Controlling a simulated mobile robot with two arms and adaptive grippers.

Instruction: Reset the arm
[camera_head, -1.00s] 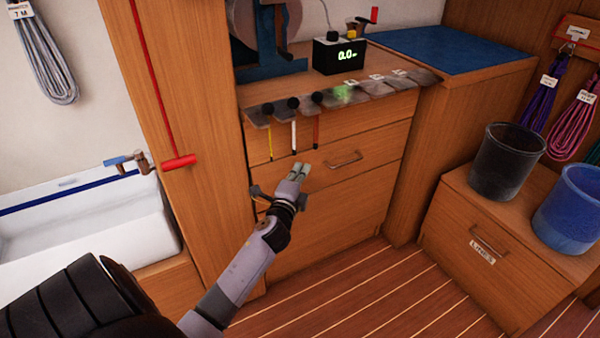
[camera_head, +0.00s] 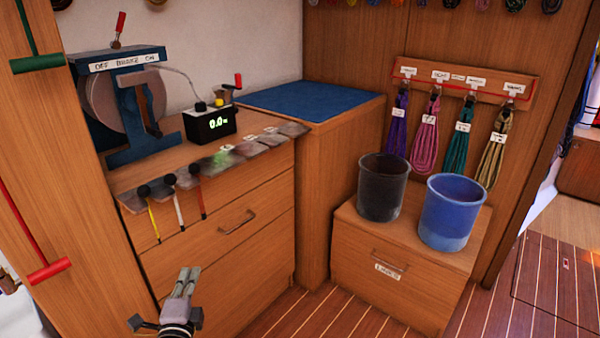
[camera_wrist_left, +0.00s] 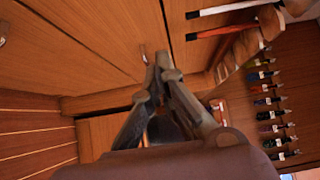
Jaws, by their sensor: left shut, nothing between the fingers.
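My left gripper (camera_head: 187,283) is at the bottom of the head view, in front of the wooden drawer cabinet (camera_head: 225,270). Its grey fingers are together, with nothing between them. In the left wrist view the fingers (camera_wrist_left: 163,75) also meet at their tips, with wooden cabinet fronts behind them. Most of my left arm is outside the head view. My right gripper is not in view.
A black bucket (camera_head: 382,190) and a blue bucket (camera_head: 452,215) stand on a low chest (camera_head: 400,262). Coiled lines (camera_head: 425,140) hang behind. Floor shows at lower right.

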